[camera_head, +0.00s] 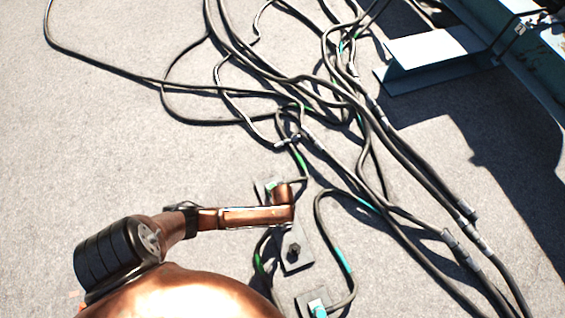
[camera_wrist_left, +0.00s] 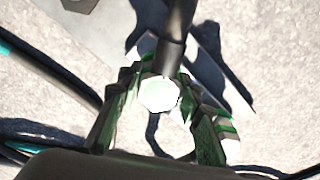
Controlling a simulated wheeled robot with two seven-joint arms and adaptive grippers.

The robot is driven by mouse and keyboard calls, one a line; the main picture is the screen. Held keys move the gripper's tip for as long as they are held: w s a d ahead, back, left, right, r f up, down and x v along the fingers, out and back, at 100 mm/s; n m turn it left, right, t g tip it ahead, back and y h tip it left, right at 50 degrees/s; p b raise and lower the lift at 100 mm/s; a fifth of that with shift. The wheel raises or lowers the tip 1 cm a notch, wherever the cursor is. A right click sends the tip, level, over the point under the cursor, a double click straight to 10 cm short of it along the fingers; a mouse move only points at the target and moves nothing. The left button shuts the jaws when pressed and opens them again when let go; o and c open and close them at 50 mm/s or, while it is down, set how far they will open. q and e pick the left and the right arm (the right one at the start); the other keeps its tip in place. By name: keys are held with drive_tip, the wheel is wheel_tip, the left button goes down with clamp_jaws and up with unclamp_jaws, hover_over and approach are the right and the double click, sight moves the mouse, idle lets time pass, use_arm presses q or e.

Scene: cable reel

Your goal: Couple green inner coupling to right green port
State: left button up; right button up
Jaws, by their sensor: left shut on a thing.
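In the left wrist view, my left gripper (camera_wrist_left: 157,108) is shut on a coupling (camera_wrist_left: 158,93) with a pale end face and green edging. A black cable (camera_wrist_left: 178,25) runs up from it. A white and green fitting (camera_wrist_left: 224,127) is close beside the right finger; whether they touch is unclear. A grey plate (camera_wrist_left: 208,72) lies below. In the head view, my left arm reaches in from the lower left, and its copper wrist hides the fingers. A plate with a green part (camera_head: 268,184) shows beside the wrist. My right gripper is not in view.
A plate with a dark fitting (camera_head: 293,250) and one with a cyan fitting (camera_head: 317,306) lie nearer on the ground. Many tangled black cables (camera_head: 350,95) cover the centre and right. A blue-grey steel frame (camera_head: 430,50) stands at upper right. The ground at left is mostly clear.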

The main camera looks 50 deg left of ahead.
use_arm(q)
drive_tip(key=shift+r, duration=0.15)
drive_tip(key=shift+f, duration=0.5)
drive_tip(key=o, duration=1.3)
drive_tip(key=shift+o, duration=0.2)
